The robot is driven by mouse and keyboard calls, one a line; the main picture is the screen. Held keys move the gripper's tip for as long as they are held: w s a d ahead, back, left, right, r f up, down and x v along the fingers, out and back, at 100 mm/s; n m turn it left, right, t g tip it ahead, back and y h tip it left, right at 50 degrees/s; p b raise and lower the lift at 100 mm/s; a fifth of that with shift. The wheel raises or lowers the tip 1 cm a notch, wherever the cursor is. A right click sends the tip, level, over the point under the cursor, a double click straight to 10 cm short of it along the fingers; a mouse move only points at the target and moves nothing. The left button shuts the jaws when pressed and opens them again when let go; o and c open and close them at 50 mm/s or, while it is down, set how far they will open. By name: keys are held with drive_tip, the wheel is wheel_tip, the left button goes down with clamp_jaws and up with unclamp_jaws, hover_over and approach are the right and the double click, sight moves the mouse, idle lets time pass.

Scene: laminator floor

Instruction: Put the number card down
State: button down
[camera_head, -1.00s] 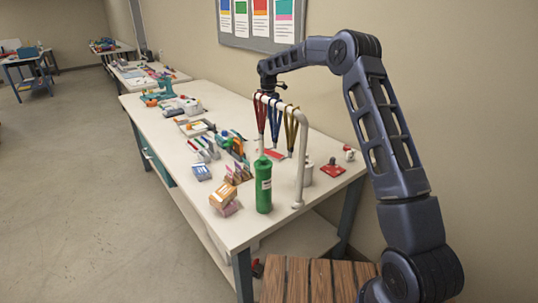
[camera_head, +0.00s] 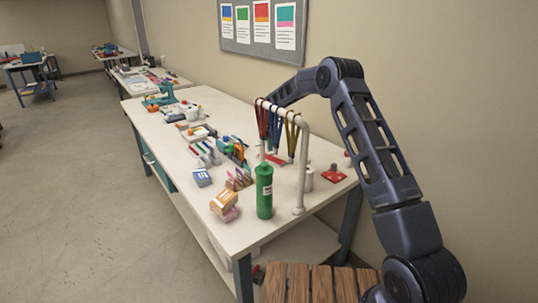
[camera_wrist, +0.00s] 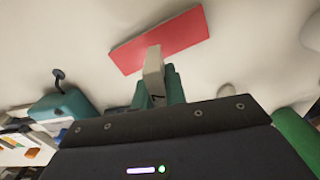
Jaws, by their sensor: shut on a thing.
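A flat red card (camera_wrist: 160,38), which I take to be the number card, shows in the wrist view just beyond my fingertips. No number can be read on it. My gripper (camera_wrist: 156,88) is shut, with a pale grey piece (camera_wrist: 153,70) between its greenish fingers that reaches to the card's lower edge. Whether the card touches the pale surface behind it cannot be told. In the head view my gripper is hidden behind the hanging lanyards. A small red flat shape (camera_head: 273,158) shows below the lanyards there; I cannot tell whether it is the same card.
The white workbench (camera_head: 245,238) carries a white rack (camera_head: 302,165) with red, blue and yellow lanyards. A green bottle (camera_head: 264,190) stands in front of it. An orange-topped box (camera_head: 223,201), a blue box (camera_head: 202,177) and a red item (camera_head: 334,174) lie nearby.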

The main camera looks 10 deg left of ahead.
sight(269, 159)
drive_tip(key=shift+f, duration=2.4)
drive_tip(key=c, duration=1.4)
unclamp_jaws()
drive_tip(key=shift+f, duration=0.1)
drive_tip(key=shift+c, duration=0.2)
